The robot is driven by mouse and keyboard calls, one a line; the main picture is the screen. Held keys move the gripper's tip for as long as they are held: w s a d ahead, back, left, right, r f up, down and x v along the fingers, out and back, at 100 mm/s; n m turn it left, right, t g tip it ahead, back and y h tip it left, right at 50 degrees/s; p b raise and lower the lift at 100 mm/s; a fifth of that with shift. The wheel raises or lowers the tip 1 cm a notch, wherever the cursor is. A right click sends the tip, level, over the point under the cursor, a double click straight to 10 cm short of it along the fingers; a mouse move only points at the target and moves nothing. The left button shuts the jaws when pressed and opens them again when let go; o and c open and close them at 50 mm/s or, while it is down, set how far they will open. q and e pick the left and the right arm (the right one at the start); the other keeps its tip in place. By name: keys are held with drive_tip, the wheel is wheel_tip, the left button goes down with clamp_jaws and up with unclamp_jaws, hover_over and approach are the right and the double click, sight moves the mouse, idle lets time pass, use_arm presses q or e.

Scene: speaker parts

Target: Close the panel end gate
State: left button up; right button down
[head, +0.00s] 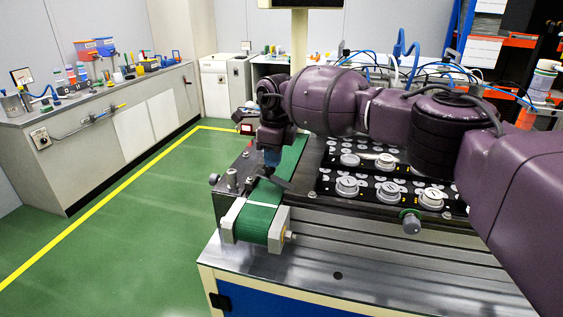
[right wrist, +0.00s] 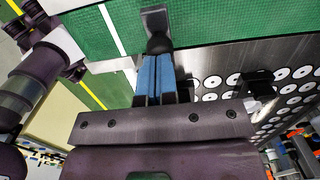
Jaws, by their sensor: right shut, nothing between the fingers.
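My right gripper (head: 271,160) is over the green conveyor belt (head: 259,222), pointing down. In the right wrist view its two blue fingers (right wrist: 156,60) are pressed together with nothing between them. A dark gate piece (right wrist: 156,28) shows just beyond the fingertips, lying over the green belt; I cannot tell whether the fingers touch it. In the head view a dark bar, which looks like the gate (head: 279,183), lies at the belt just below the fingertips. Its exact angle is hard to tell.
Black panels with round white and silver speaker parts (head: 347,187) lie right of the belt. A knob (head: 411,222) stands out at the front rail. A grey workbench (head: 95,110) with bottles and bins is at the left. The green floor between is clear.

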sight(262, 172)
drive_tip(key=shift+w+a+f+b, duration=0.2)
drive_tip(key=shift+a+f+b, duration=0.3)
drive_tip(key=shift+f+b, duration=0.15)
drive_tip(key=shift+a+f, duration=0.15)
drive_tip(key=shift+f, duration=0.1)
drive_tip(key=shift+w+a+f+b, duration=0.15)
drive_tip(key=shift+a+f+b, duration=0.3)
drive_tip(key=shift+b, duration=0.3)
use_arm(q)
drive_tip(key=shift+w+d+f, duration=0.15)
drive_tip(key=shift+w+f, duration=0.05)
drive_tip(key=shift+f, duration=0.4)
drive_tip(key=shift+w+d+f, duration=0.1)
drive_tip(key=shift+w+f, duration=0.1)
drive_tip(key=shift+f, duration=0.4)
use_arm(e)
drive_tip(key=shift+a, duration=0.2)
use_arm(q)
drive_tip(key=shift+s+f, duration=0.1)
drive_tip(key=shift+f, duration=0.05)
use_arm(e)
drive_tip(key=shift+a, duration=0.1)
use_arm(q)
drive_tip(key=shift+a, duration=0.1)
